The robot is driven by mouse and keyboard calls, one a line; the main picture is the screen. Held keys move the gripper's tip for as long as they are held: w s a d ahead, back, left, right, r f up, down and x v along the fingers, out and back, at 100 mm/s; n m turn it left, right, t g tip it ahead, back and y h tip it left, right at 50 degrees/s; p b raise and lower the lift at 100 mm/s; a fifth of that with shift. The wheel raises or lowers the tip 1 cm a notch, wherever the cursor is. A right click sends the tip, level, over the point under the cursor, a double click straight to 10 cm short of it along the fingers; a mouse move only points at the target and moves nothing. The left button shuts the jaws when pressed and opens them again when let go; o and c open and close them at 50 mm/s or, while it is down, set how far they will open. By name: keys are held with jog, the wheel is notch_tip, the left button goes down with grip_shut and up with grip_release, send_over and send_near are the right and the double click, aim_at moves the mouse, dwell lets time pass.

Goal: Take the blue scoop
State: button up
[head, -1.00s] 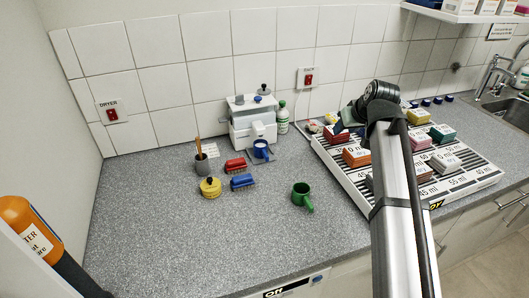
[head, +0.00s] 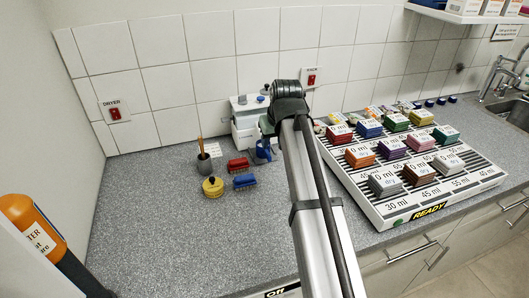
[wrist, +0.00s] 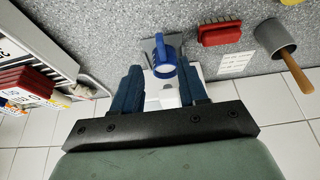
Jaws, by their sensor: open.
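The blue scoop (head: 263,152), a cup-like vessel with a handle, stands in front of the white machine and is partly hidden by my arm. In the wrist view the blue scoop (wrist: 163,62) shows on a grey plate, its handle pointing away from my gripper. My gripper (wrist: 160,72) is open and empty, with two dark blue fingers. In the picture the scoop lies between and just beyond the fingertips. I cannot tell how far below them it is, and no contact shows. In the head view my arm hides the fingers.
A white machine (head: 243,127) stands behind the scoop. A red brush (head: 237,165), a blue brush (head: 244,181), a yellow pot (head: 213,187) and a grey cup with sticks (head: 204,165) stand to its left. A tray (head: 395,211) of coloured blocks fills the right.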

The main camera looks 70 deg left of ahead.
aim_at(269, 155)
jog(key=shift+x, duration=4.6)
grip_shut()
